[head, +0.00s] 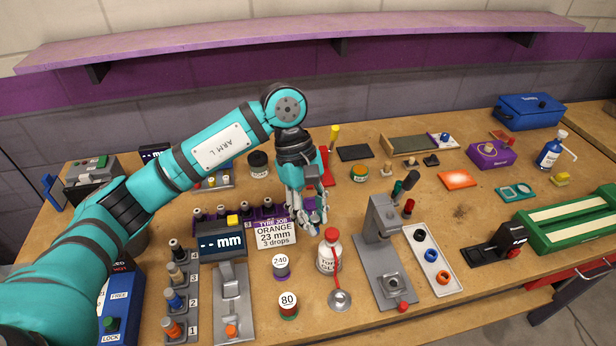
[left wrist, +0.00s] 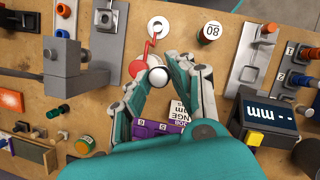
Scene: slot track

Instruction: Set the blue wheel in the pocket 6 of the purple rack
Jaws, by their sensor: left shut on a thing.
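My left gripper (head: 318,216) is shut on a small round thing, which I take as the blue wheel (left wrist: 157,74). Its face looks pale in the left wrist view, and a bit of blue shows at the fingertips in the head view. The fingers hide much of it. The purple rack (left wrist: 150,128) lies on the bench beside the gripper, with pocket numbers 5 and 6 showing in the left wrist view. In the head view the rack is partly hidden behind the job card and the arm. My right gripper is not in view.
A glue bottle (head: 328,256) with a red spout stands right by the gripper. A job card (head: 276,235) and a mm gauge (head: 222,241) stand in front of the rack. A grey press (head: 384,250) and a white tray (head: 422,232) with rings are to the right.

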